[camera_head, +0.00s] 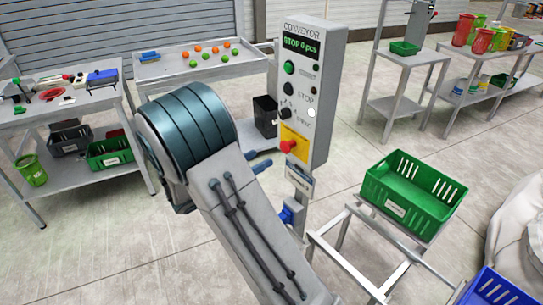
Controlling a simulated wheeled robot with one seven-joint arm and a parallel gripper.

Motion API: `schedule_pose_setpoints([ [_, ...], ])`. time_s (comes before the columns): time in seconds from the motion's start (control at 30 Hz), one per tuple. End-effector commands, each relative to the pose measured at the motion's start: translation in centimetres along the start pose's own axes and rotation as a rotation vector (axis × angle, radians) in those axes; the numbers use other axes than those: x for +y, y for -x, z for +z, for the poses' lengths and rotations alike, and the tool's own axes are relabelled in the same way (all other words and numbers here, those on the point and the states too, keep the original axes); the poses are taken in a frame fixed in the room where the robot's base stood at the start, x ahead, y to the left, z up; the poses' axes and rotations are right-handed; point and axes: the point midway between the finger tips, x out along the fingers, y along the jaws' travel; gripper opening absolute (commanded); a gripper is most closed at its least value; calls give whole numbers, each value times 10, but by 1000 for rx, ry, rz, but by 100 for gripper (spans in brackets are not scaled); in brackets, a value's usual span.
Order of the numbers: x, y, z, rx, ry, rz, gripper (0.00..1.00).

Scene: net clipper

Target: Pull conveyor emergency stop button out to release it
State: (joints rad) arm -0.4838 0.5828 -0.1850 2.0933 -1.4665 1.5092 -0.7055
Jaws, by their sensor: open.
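The emergency stop button (288,146) is a red knob on a yellow plate (296,136) low on the front of the grey conveyor control box (318,105). The box's display reads "STOP 0 pcs". I cannot tell whether the button is pressed in. My arm's large link and teal-banded joint fill the middle of the view. The rest of my gripper is hidden.
A green crate (396,209) sits on a metal frame right of the box, with a blue crate (492,290) at the lower right. Tables with orange and green balls (207,55) and tools (68,87) stand behind. Open floor lies between the box and the right shelves.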

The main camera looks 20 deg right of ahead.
Motion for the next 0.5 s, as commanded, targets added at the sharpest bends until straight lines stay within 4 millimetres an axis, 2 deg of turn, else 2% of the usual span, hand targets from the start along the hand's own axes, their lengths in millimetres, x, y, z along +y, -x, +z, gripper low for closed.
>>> schedule_pose_setpoints([
  [0.1, 1, 25, -2, 0, -3, 3, 59],
  [0.2, 1, 39, -1, 0, -2, 3, 59],
  [0.33, 0, 50, 0, -1, -1, 0, 59],
  [0.5, 0, 54, 0, 0, -1, -1, 59],
])
